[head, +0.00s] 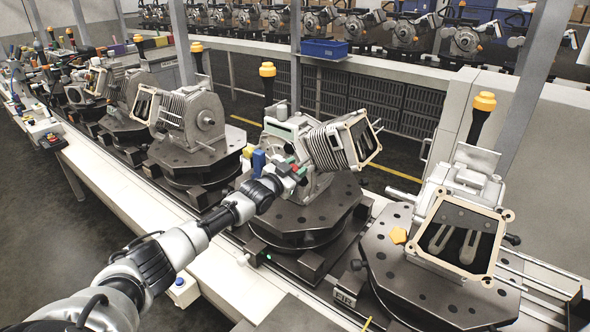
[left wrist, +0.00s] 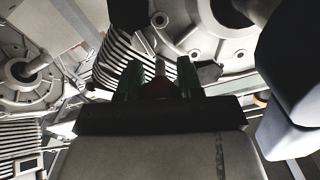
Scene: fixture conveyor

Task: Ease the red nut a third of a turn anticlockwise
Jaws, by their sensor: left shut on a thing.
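The red nut (left wrist: 158,88) shows as a small dark red shape between the fingers in the left wrist view, with a pale stud (left wrist: 159,67) just beyond it. My left gripper (left wrist: 160,80) has its two dark green fingers shut on the red nut, one on each side. In the head view my left gripper (head: 294,170) reaches the near side of the finned grey engine (head: 330,148) on the middle turntable. The fingers and wrist hide most of the nut there. My right gripper is not in view.
The engine sits on a dark round turntable (head: 318,212) on the conveyor. Another turntable (head: 400,270) with an open-topped engine part stands to the right, and another finned engine (head: 190,118) to the left. A yellow-capped post (head: 268,80) rises behind. A blue bin (head: 325,48) sits further back.

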